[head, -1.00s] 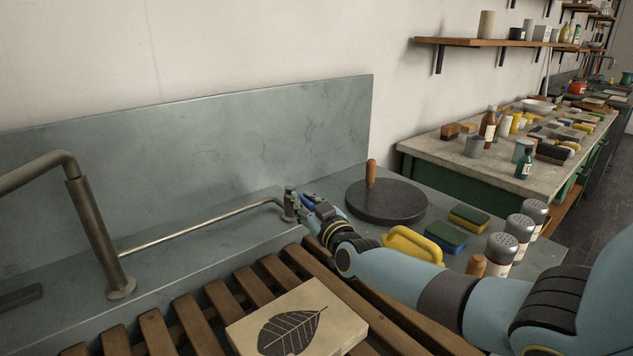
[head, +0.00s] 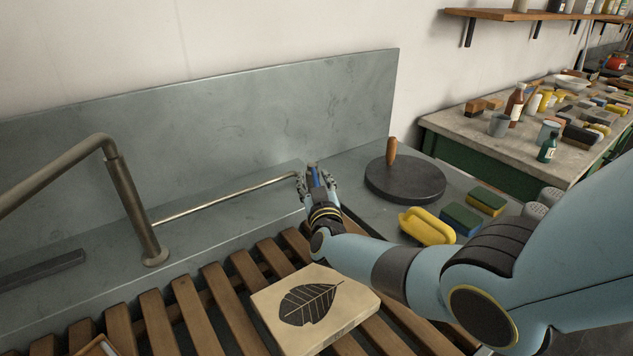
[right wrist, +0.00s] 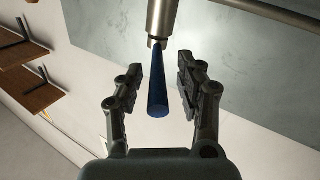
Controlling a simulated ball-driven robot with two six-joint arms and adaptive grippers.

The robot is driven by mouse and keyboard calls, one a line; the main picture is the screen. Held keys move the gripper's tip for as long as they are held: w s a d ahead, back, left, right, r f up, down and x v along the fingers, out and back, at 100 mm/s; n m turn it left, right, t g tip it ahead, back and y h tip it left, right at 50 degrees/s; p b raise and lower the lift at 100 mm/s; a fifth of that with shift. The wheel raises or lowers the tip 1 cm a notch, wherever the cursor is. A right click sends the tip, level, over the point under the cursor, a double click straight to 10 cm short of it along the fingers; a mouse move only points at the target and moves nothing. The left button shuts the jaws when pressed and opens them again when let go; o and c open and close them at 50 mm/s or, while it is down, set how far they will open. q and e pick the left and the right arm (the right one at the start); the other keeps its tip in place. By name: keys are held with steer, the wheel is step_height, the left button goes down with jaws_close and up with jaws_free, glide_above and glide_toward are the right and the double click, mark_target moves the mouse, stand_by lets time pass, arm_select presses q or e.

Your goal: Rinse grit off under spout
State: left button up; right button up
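A pale stone slab with a dark leaf drawing (head: 345,318) lies on wooden slats (head: 215,300). A bent metal spout (head: 135,205) rises at the left; its outlet is out of frame. A thin pipe runs from near its foot to a small valve (head: 299,183), which has a blue lever (right wrist: 158,85). My right gripper (head: 318,178) is at the valve. In the right wrist view its fingers (right wrist: 159,78) are open, one on each side of the blue lever, with visible gaps. My left gripper is out of view.
A black round plate with a wooden knob (head: 405,182), a yellow-handled item (head: 427,226) and sponges (head: 461,219) stand right of the gripper. A grey splashback (head: 230,130) rises behind the valve. A cluttered bench (head: 470,130) is farther back at right.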

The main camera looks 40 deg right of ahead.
mark_target(316, 179)
steer(key=shift+s+d, duration=0.1)
steer(key=shift+d, duration=0.05)
steer(key=shift+r, duration=0.45)
step_height(316, 179, up, 9)
stand_by(0.7)
stand_by(0.9)
